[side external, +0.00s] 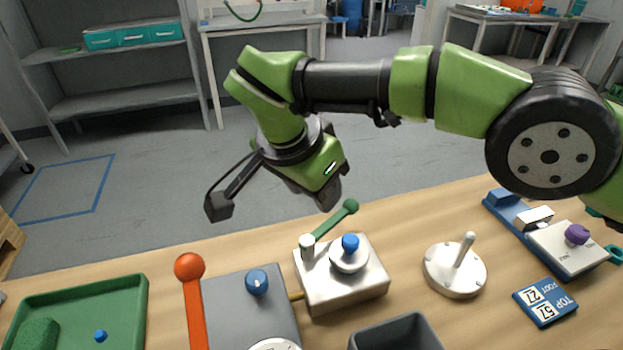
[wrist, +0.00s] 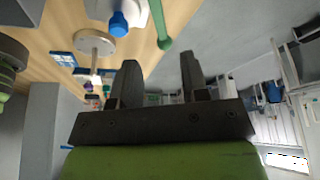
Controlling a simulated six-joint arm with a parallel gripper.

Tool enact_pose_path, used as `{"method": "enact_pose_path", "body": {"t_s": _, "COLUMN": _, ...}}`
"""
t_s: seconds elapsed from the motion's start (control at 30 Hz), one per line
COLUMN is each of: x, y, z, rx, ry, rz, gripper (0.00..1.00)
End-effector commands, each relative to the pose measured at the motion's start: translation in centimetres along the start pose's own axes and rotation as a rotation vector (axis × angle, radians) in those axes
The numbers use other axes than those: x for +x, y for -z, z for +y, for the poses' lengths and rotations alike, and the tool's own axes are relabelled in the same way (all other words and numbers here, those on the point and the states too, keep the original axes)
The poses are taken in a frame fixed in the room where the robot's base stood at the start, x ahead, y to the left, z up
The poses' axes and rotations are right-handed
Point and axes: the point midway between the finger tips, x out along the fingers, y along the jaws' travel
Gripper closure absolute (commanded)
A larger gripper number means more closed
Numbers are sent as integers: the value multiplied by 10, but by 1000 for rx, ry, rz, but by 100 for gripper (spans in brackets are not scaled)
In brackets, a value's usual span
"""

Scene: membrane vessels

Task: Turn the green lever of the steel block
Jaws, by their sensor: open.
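The steel block (side external: 341,285) stands on the wooden table in the side external view, with a blue-topped knob on a round base and a pale post on top. Its green lever (side external: 334,220) sticks out from the back of the block toward the upper right and ends in a round green knob. In the wrist view the lever (wrist: 160,27) shows at the top, beside the block's blue knob (wrist: 118,22). My gripper (wrist: 157,80) is open and empty, apart from the lever. In the side external view it is above and behind the block, its fingers mostly hidden by the wrist.
A grey block with an orange lever (side external: 189,268) and blue knob stands left of the steel block. A green tray (side external: 143,300) is farther left. A round base with an upright peg (side external: 455,268) stands right, and a grey open box (side external: 396,334) is in front.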

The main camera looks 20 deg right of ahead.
Motion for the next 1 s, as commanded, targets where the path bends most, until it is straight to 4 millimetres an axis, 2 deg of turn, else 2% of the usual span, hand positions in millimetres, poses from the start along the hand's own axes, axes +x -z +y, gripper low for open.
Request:
{"method": "enact_pose_path", "body": {"t_s": 0.2, "x": -13, "y": -1, "z": 0, "rx": 1, "ry": 0, "rz": -1, "gripper": 58}}
{"method": "enact_pose_path", "body": {"t_s": 0.57, "x": -14, "y": 0, "z": 1, "rx": 0, "ry": -3, "rz": -6, "gripper": 58}}
{"method": "enact_pose_path", "body": {"t_s": 0.67, "x": -11, "y": 12, "z": 0, "rx": -8, "ry": -16, "rz": -62, "gripper": 58}}
{"method": "enact_pose_path", "body": {"t_s": 0.83, "x": -1, "y": 42, "z": 0, "rx": -15, "ry": -26, "rz": -265, "gripper": 58}}
{"method": "enact_pose_path", "body": {"t_s": 1.0, "x": 4, "y": 55, "z": 1, "rx": 3, "ry": -4, "rz": -385, "gripper": 58}}
